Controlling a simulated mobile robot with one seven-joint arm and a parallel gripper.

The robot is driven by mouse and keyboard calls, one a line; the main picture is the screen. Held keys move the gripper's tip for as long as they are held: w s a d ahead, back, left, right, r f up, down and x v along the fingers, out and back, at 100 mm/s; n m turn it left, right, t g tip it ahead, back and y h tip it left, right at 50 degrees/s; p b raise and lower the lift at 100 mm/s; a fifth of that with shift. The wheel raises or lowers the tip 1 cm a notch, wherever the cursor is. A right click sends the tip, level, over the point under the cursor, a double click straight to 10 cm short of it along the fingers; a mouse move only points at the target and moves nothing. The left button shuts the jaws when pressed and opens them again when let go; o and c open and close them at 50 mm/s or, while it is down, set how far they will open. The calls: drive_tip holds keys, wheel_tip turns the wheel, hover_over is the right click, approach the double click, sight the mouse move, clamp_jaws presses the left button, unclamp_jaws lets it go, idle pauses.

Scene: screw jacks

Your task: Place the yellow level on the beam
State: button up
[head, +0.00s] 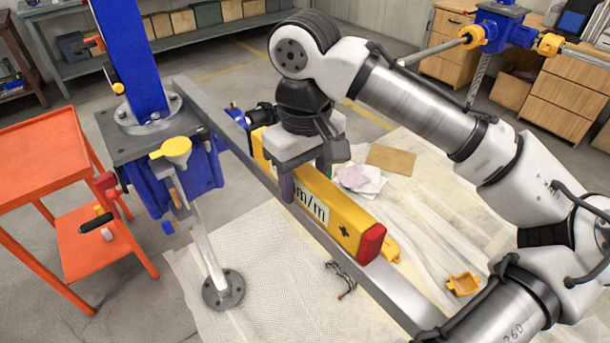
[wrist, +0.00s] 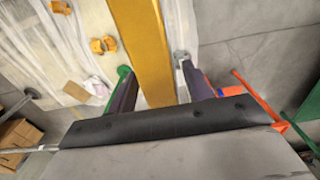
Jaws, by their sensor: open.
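The yellow level (head: 345,220) has a red end cap and a white label. In the head view it lies lengthwise along the grey metal beam (head: 395,290) and looks to be resting on it; the contact line is partly hidden. In the wrist view the yellow level (wrist: 143,45) runs between the open fingers of my gripper (wrist: 153,66), with a visible gap to the right finger. My gripper hides part of the level.
A blue screw jack (head: 190,165) stands at the beam's left end, and another blue jack (head: 497,28) is at the upper right. An orange cart (head: 40,160) is at the left. A pale sheet (head: 270,270) on the floor holds cardboard (head: 392,158) and a yellow part (head: 463,284).

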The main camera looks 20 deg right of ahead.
sight(305, 170)
wheel_tip(305, 170, up, 12)
idle(0.5)
idle(0.5)
